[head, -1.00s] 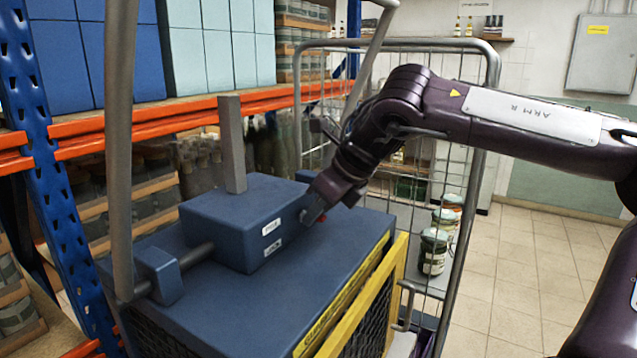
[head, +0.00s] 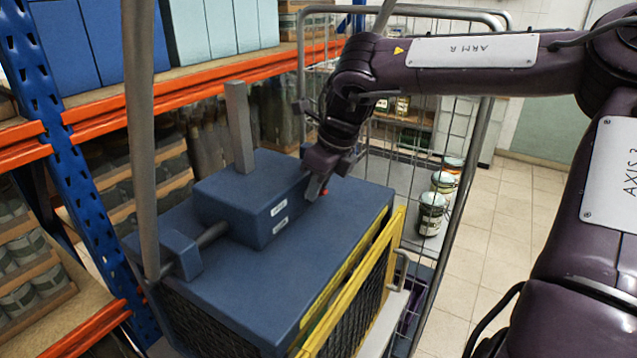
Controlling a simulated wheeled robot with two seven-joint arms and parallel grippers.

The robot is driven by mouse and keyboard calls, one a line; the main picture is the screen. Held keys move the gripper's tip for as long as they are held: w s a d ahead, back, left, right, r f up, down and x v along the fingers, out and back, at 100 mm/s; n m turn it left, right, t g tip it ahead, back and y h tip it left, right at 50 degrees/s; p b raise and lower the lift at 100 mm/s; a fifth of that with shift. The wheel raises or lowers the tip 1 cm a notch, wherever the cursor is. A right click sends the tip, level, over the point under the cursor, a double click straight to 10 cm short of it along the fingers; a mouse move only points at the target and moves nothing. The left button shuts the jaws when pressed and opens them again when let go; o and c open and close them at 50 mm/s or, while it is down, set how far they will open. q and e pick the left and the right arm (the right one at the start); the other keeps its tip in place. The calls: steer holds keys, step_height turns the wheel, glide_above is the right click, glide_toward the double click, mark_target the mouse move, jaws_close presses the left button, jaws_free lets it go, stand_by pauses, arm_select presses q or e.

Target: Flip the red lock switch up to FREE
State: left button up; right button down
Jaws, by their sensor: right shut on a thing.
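The red lock switch (head: 324,191) shows only as a small red bit at the right end of the blue housing (head: 240,205). My right gripper (head: 317,188) is shut on it, and the fingers hide most of it. I cannot tell whether the switch is up or down. My left gripper is not in view.
The housing, with an upright grey post (head: 239,128), sits on a blue cabinet (head: 270,290) with a yellow-edged mesh side. A wire roll cage (head: 478,190) with jars (head: 431,214) stands close behind and right. Orange-and-blue racking (head: 110,125) is at left. Tiled floor is clear at right.

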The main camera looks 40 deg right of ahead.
steer(key=c, duration=1.4)
jaws_free()
steer(key=b+v, duration=0.1)
steer(key=v, duration=0.6)
steer(key=shift+r+b, duration=0.3)
steer(key=shift+r, duration=0.1)
steer(key=shift+d, duration=0.1)
steer(key=shift+s, duration=0.15)
